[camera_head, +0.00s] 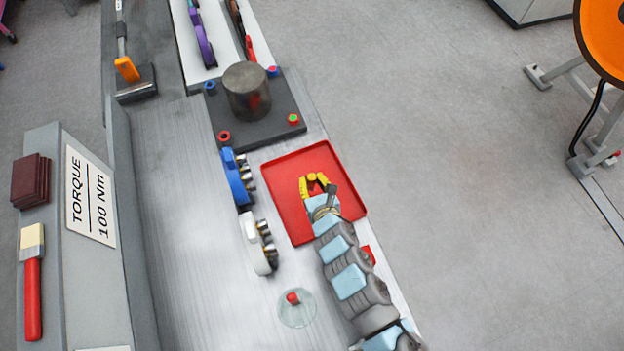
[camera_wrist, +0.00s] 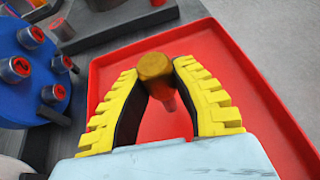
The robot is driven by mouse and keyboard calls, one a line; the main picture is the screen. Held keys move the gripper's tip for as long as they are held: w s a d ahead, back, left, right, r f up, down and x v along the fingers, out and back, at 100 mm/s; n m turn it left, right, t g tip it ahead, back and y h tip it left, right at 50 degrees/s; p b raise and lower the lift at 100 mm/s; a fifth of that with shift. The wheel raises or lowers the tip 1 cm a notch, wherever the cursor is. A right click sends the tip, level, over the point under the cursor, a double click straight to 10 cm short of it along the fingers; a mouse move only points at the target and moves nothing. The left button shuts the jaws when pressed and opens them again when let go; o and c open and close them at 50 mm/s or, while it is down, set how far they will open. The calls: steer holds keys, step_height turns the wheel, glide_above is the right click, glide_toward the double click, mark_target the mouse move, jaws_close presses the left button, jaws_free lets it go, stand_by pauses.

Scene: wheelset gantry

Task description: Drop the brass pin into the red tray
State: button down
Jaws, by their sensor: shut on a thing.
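The red tray (camera_head: 288,219) lies flat on the metal bench in the head view. Its floor and rim also show in the wrist view (camera_wrist: 250,70), beneath my gripper. My gripper (camera_head: 312,180), with yellow fingers, is over the tray; it also shows in the wrist view (camera_wrist: 155,75). Its fingertips are shut on the brass pin (camera_wrist: 154,67), whose round brass head shows between them. A reddish shaft-like part hangs below the head. The pin's lower end appears to be above the tray floor, though the exact gap cannot be told.
A dark plate with a grey cylinder (camera_head: 246,90) and coloured knobs stands behind the tray. A blue holder (camera_head: 235,177) and a white holder (camera_head: 256,242) with metal pins stand left of it. A clear disc with a red knob (camera_head: 292,298) lies in front.

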steer(key=shift+f+b, duration=0.3)
steer(key=shift+f, duration=0.05)
steer(key=c, duration=1)
jaws_free()
steer(key=shift+r, duration=0.15)
steer(key=shift+r+p, duration=0.7)
steer(key=shift+p, duration=0.25)
steer(key=shift+s+d+r, duration=0.1)
steer(key=shift+s+d, duration=0.1)
steer(key=shift+s, duration=0.35)
steer(key=shift+s+d+r, duration=0.1)
steer(key=shift+s+d, duration=0.05)
steer(key=shift+s, duration=0.4)
steer(key=p+v, duration=0.3)
steer(key=v, duration=0.6)
steer(key=shift+s+r+p, duration=0.15)
steer(key=shift+s+p, duration=0.1)
steer(key=shift+p, duration=0.15)
